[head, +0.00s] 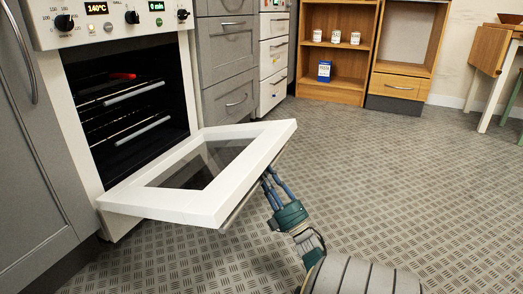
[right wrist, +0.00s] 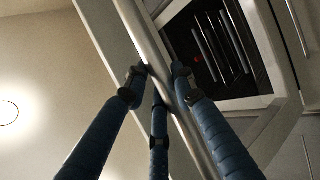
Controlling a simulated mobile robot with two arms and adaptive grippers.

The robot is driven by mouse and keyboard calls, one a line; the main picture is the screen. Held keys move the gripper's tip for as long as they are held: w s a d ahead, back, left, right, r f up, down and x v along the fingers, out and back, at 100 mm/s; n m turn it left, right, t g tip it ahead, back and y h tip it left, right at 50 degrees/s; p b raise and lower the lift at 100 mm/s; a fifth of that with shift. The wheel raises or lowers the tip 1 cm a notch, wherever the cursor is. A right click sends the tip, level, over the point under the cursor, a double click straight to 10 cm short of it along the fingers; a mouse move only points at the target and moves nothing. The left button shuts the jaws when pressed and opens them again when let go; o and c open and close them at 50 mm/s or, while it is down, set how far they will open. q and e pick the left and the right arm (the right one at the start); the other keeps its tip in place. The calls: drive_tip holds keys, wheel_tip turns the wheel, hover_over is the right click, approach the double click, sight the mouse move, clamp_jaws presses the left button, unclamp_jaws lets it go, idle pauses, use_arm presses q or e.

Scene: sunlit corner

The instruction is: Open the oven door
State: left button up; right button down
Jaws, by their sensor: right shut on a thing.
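The white oven (head: 120,100) stands at the left in the head view, its dark cavity and racks exposed. Its door (head: 245,158), a white frame with a glass pane, is swung far down, tilted a little short of level. My right gripper (head: 268,180) is at the door's outer edge, its fingertips partly hidden by the door. In the right wrist view, the blue fingers of my right gripper (right wrist: 158,76) close around the metal bar handle (right wrist: 132,32) of the door. My left gripper is in neither view.
Grey cabinets (head: 228,65) flank the oven. A wooden shelf (head: 340,50) with jars and a blue box (head: 324,71) stands at the back. A wooden table (head: 492,48) is at the far right. The patterned floor (head: 400,170) right of the door is clear.

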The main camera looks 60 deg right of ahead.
drive_tip(key=shift+s+f+m+h, duration=0.1)
drive_tip(key=shift+f+m+h, duration=0.35)
drive_tip(key=shift+f, duration=0.85)
drive_tip(key=c, duration=1.4)
unclamp_jaws()
drive_tip(key=shift+s, duration=0.1)
